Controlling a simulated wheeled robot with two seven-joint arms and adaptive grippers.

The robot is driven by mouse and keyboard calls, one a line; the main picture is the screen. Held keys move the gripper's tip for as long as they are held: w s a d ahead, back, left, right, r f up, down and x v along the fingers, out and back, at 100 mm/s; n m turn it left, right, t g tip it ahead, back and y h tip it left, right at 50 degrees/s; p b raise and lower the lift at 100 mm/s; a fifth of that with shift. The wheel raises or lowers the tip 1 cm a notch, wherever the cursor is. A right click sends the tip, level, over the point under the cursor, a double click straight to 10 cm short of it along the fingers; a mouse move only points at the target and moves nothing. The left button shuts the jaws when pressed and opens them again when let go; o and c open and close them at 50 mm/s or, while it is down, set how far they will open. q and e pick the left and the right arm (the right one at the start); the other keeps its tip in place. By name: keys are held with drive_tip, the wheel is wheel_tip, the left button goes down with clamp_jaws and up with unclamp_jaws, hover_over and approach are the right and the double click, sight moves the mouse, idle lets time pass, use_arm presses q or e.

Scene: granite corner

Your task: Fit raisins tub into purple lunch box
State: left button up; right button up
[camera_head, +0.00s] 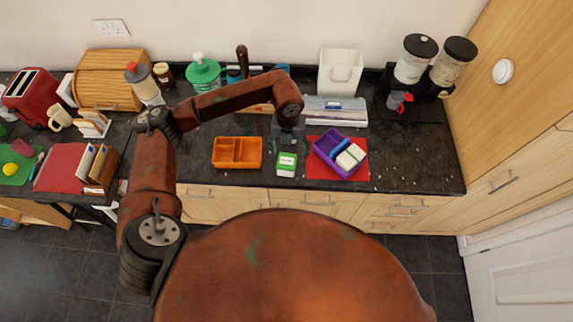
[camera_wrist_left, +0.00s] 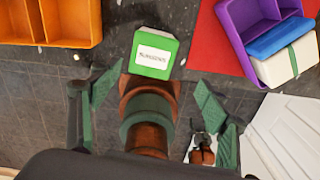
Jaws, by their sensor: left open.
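The raisins tub, a small green tub with a white label (camera_head: 286,163), stands on the dark counter near its front edge. It also shows in the left wrist view (camera_wrist_left: 165,70). The purple lunch box (camera_head: 322,151) sits tilted in angle on a red mat to the right; in the left wrist view (camera_wrist_left: 233,19) its divided inside shows. A blue item (camera_wrist_left: 275,38) and a white block with a green band (camera_wrist_left: 287,63) fill one side; another part is empty. My left gripper (camera_wrist_left: 157,95) is open and empty, its fingers just short of the tub. In the head view it hangs behind the tub.
An orange divided box (camera_head: 237,165) stands left of the tub. The red mat (camera_head: 353,175) lies under the lunch box. Bare counter lies right of the mat.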

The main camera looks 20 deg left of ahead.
sight(287, 161)
use_arm(q)
drive_tip(key=shift+w+a+f, duration=0.1)
drive_tip(key=shift+w+a, duration=0.05)
drive_tip(key=shift+a, duration=0.35)
wheel_tip(287, 161, down, 8)
drive_tip(key=p, duration=0.2)
drive_tip(key=shift+r+p, duration=0.25)
drive_tip(key=shift+p, duration=0.05)
drive_tip(key=shift+c, duration=0.5)
drive_tip(key=c, duration=1.2)
